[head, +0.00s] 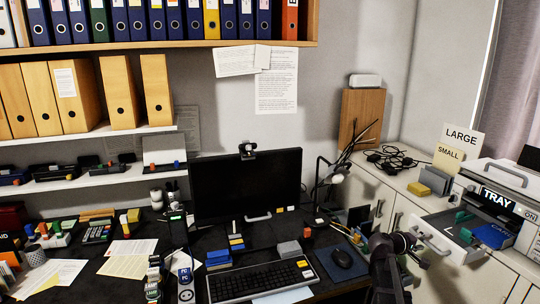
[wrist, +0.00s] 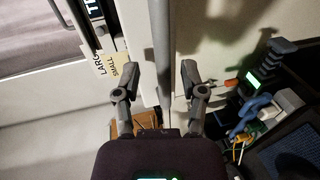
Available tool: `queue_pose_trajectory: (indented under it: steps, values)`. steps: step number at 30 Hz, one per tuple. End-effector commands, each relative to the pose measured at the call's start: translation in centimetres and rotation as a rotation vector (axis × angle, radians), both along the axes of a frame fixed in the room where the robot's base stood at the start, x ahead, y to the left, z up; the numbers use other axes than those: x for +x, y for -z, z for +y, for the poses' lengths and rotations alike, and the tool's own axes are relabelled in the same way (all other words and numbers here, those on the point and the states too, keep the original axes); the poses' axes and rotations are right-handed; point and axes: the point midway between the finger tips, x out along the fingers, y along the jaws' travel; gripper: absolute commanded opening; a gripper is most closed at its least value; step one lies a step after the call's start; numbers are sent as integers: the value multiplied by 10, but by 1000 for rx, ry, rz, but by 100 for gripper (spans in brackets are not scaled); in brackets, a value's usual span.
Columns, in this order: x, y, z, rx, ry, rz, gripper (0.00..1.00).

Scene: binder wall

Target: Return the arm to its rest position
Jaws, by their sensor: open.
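A long grey bar (wrist: 162,45) runs between the fingers from the top of that view. I cannot tell whether a finger touches it. Nothing is visibly held. My dark arm rises from the bottom edge of the head view.
The open drawer holds green and blue items. Cards reading LARGE (head: 462,139) and SMALL (head: 449,156) stand behind. A black lamp (head: 320,180) stands beside the monitor. Binder shelves are above left.

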Motion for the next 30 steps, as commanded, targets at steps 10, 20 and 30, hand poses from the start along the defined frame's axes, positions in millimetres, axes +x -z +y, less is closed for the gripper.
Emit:
queue_pose_trajectory:
  steps: [10, 20, 30]
  values:
    - [-33, 31, 66, 317, 67, -45, 54]
    - [-79, 69, 177, 753, 150, -8, 54]
    - [-139, 81, 298, 1166, 215, 139, 54]
